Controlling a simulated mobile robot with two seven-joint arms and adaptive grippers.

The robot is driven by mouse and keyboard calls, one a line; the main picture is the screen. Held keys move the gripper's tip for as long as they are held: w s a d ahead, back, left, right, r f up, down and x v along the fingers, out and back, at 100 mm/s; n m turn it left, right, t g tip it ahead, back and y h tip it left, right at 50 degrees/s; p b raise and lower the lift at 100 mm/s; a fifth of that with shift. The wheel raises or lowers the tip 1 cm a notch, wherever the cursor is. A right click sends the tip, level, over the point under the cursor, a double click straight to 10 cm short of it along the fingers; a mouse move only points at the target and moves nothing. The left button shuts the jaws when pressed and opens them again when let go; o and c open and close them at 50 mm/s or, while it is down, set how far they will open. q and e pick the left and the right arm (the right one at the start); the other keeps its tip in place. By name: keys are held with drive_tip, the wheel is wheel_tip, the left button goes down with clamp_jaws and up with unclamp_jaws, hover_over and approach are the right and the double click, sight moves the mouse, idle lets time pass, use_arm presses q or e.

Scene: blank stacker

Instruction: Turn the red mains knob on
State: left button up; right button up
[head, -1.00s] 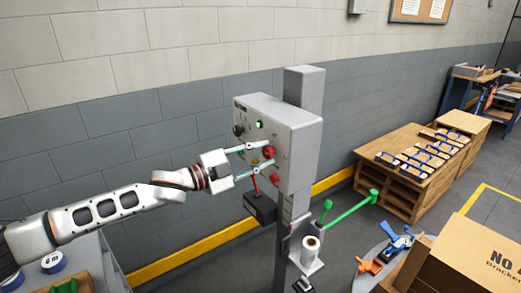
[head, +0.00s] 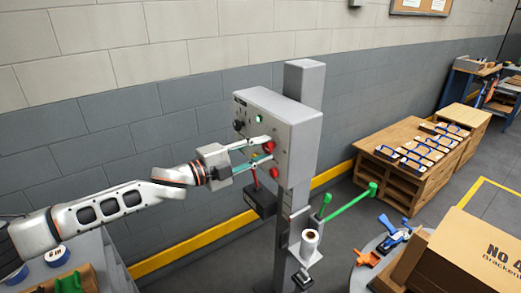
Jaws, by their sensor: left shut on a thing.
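The grey control box (head: 292,134) is mounted on a grey post. Its front carries a red knob (head: 269,147), a second red round part (head: 274,173) below it, a green lamp or button (head: 258,119) and a dark knob (head: 239,125). My left gripper (head: 269,149) reaches in from the left, its two fingers closed on the upper red knob, one above and one below. The fingers partly cover that knob, and its turn position is too small to read. My right gripper is not in view.
A black box (head: 260,201) hangs below the panel, with a red lever above it. A green-ended bar (head: 352,199) sticks out right of the post. A white roll (head: 310,240) stands on a small shelf. A cardboard box (head: 470,250) is at lower right.

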use_arm(q)
drive_tip(key=o, duration=1.1)
drive_tip(key=shift+a, duration=0.1)
drive_tip(key=v, duration=1.2)
